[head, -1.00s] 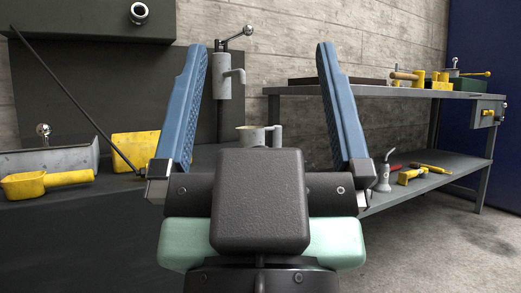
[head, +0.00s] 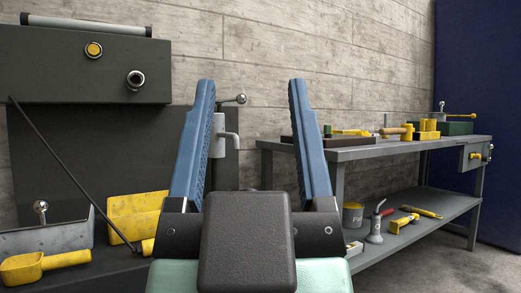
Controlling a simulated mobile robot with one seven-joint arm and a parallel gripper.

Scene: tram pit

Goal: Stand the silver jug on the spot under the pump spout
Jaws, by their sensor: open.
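My gripper (head: 251,85) is open and empty, its two blue fingers pointing up in the head view with wall showing between them. The grey pump spout (head: 234,138) shows between the fingers, close to the left one, which covers part of the pump. The pump's ball-ended lever (head: 240,98) sticks out above. The silver jug is not visible now. The place under the spout is hidden behind my gripper's dark body.
At left are a yellow scoop (head: 40,265), a grey bin (head: 55,240), a yellow bin (head: 135,212) and a dark slanting rod (head: 70,170). At right, a bench (head: 370,152) carries tools; its lower shelf holds a paint tin (head: 353,213) and an oil can (head: 375,228).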

